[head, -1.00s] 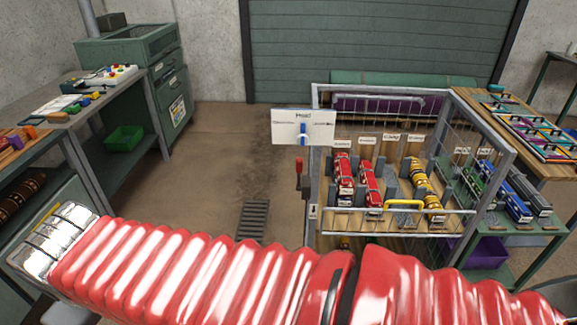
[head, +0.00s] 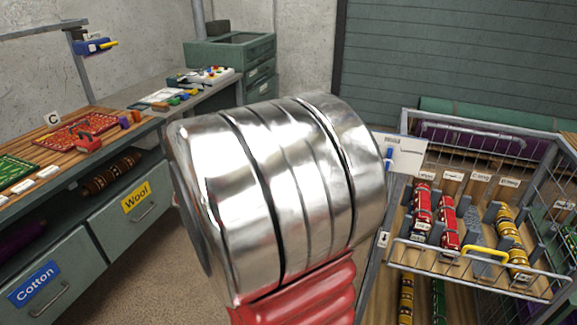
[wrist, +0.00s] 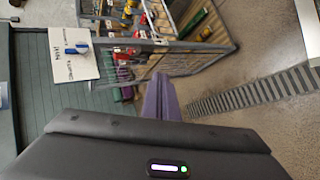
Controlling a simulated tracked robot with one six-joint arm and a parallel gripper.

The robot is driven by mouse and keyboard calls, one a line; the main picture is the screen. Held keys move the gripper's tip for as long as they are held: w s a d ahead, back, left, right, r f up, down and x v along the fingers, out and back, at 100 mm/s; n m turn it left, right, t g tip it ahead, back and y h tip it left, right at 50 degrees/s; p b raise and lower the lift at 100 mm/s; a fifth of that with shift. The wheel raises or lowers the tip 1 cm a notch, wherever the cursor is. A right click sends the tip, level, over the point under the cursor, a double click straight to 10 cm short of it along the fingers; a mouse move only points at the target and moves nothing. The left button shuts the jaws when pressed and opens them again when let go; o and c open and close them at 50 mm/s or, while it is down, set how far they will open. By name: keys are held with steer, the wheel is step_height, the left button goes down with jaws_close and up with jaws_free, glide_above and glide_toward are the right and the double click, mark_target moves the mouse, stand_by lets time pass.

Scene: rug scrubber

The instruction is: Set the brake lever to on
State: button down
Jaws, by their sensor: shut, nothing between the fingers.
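My gripper (wrist: 160,80) shows in the wrist view as purple fingers pressed together, empty, pointing toward the lower side of the wire cage. A small red handle (wrist: 122,57) beside a white label looks like the brake lever; it is left of my fingertips in the wrist view and apart from them. Its setting is too small to read. In the head view my silver and red arm fills the middle, and the red lever cannot be seen there. The hoist sign (wrist: 73,53) with a blue knob (wrist: 77,49) stands beside the cage; the sign also shows in the head view (head: 408,150).
A workbench with drawers marked Wool (head: 136,200) and Cotton (head: 35,285) stands at the left. Floor with a dark grating (wrist: 260,92) lies right of my fingers.

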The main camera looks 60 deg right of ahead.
steer(key=s+d+f+g+h, duration=0.1)
steer(key=d+f+g+h, duration=0.1)
steer(key=d, duration=0.8)
steer(key=s+d+f+g+h, duration=0.1)
steer(key=d+f+h, duration=0.2)
steer(key=d, duration=0.8)
steer(key=shift+s+d+m+g+h, duration=0.2)
steer(key=shift+s+m+g+h, duration=0.15)
steer(key=shift+h, duration=0.65)
steer(key=shift+f, duration=0.1)
steer(key=s+d, duration=0.5)
steer(key=s, duration=0.2)
steer(key=shift+s+d+r, duration=0.15)
steer(key=shift+s+r, duration=0.1)
steer(key=shift+s, duration=0.1)
